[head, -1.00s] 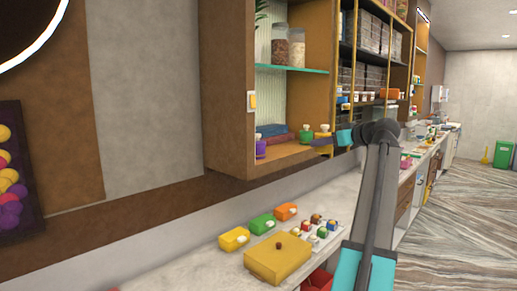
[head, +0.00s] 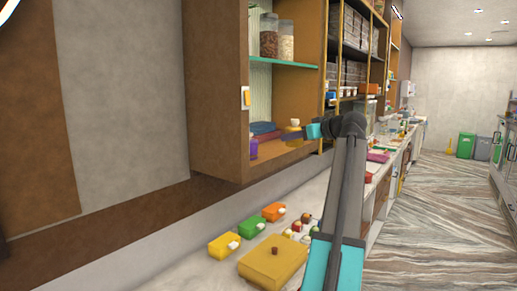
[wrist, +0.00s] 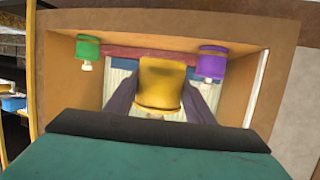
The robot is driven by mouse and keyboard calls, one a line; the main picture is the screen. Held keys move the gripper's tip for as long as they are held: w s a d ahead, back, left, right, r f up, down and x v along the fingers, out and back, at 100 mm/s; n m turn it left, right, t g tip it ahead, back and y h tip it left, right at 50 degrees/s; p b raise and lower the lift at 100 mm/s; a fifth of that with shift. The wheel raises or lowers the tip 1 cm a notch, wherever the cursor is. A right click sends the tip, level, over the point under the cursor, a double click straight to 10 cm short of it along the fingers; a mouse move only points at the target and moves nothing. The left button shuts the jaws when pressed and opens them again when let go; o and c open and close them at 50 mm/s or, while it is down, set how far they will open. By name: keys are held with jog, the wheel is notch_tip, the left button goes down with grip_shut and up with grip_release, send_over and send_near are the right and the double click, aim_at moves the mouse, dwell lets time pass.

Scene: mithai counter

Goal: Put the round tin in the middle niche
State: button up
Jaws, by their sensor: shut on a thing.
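My gripper (head: 293,136) is shut on a yellow tin (wrist: 162,82) with a pale knob. The dark fingers clasp its sides in the wrist view, which is upside down. The tin (head: 294,126) also shows in the head view, at the open front of the wall cabinet's lower compartment (head: 272,151). A purple tin (wrist: 212,62) and a green tin (wrist: 88,48) stand on either side of it in the wrist view. The purple tin (head: 253,149) is left of my gripper in the head view. Whether the yellow tin touches the compartment floor I cannot tell.
Folded blue and red stacks (head: 264,130) lie behind the tins. A teal glass shelf (head: 285,64) with jars is above. On the counter below are a large yellow box (head: 272,262), several small coloured boxes and small items. The aisle at right is clear.

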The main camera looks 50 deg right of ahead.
jog(key=shift+w+a, duration=0.1)
jog(key=shift+w+r, duration=0.1)
jog(key=shift+w, duration=0.3)
jog(key=p, duration=0.5)
send_over(277, 150)
jog(key=shift+s+f, duration=0.35)
jog(key=shift+f, duration=0.4)
jog(key=shift+w, duration=0.1)
jog(key=shift+w+d+p, duration=0.35)
jog(key=shift+w+d, duration=0.05)
jog(key=shift+w, duration=0.05)
jog(key=shift+a+f+p, duration=0.1)
jog(key=shift+f+p, duration=0.75)
jog(key=shift+f, duration=0.95)
jog(key=shift+f, duration=0.15)
jog(key=o, duration=1.1)
